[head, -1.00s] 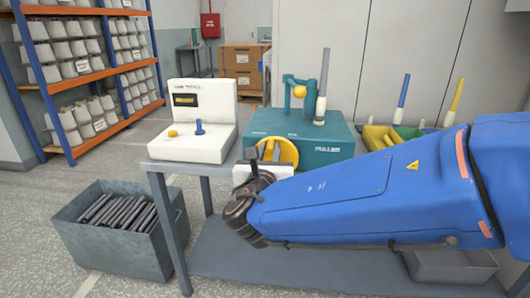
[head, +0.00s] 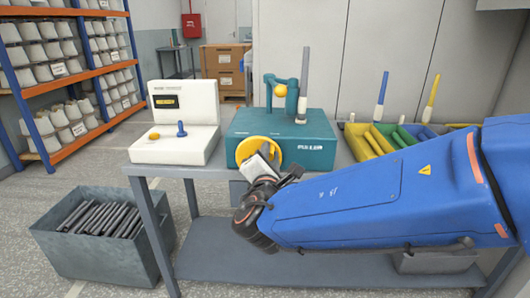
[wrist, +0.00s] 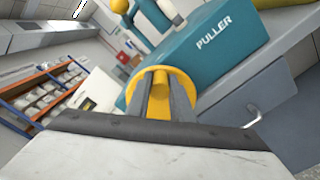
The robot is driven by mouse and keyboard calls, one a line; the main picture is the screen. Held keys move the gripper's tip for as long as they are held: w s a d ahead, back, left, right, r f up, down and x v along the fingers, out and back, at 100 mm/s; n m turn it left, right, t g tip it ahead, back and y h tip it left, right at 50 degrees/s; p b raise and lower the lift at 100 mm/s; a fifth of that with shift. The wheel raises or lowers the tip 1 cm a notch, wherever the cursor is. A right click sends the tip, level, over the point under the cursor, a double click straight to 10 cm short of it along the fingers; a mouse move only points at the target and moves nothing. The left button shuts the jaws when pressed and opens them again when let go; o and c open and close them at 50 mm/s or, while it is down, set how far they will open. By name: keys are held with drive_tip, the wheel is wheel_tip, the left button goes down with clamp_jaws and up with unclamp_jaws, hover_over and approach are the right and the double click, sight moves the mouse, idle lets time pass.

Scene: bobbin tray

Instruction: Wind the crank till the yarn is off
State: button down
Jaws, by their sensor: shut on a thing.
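The teal puller box (head: 290,128) stands on the grey bench. Its yellow crank wheel (head: 246,147) is on the front face and also shows in the wrist view (wrist: 149,76). My gripper (head: 266,158) is at the wheel, partly covering it. In the wrist view its two fingers (wrist: 158,103) are closed on the yellow crank handle (wrist: 158,106). A tall grey bobbin with a pale lower part (head: 302,105) stands upright on the box. Whether yarn is left on it is too small to tell. A teal arm with a yellow ball (head: 280,91) is beside it.
A white device (head: 183,108) with a dark display, blue peg and yellow knob stands left on the bench. A tray (head: 357,144) with coloured bobbins is to the right. A dark bin of rods (head: 150,254) stands on the floor at left. Cone shelves (head: 75,78) are behind.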

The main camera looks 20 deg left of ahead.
drive_tip(key=shift+w+d+f+m, duration=0.1)
drive_tip(key=shift+d+f+m, duration=0.25)
drive_tip(key=shift+m, duration=0.9)
drive_tip(key=shift+w+d+f+m, duration=0.15)
drive_tip(key=shift+f+m, duration=0.45)
drive_tip(key=shift+m, duration=0.6)
drive_tip(key=shift+s+d+f+m, duration=0.1)
drive_tip(key=shift+d+f+m, duration=0.3)
drive_tip(key=shift+m, duration=0.85)
drive_tip(key=shift+a+f, duration=0.1)
drive_tip(key=shift+f, duration=0.05)
drive_tip(key=c, duration=1.6)
unclamp_jaws()
drive_tip(key=shift+o, duration=0.2)
drive_tip(key=v, duration=1.7)
drive_tip(key=shift+a, duration=0.1)
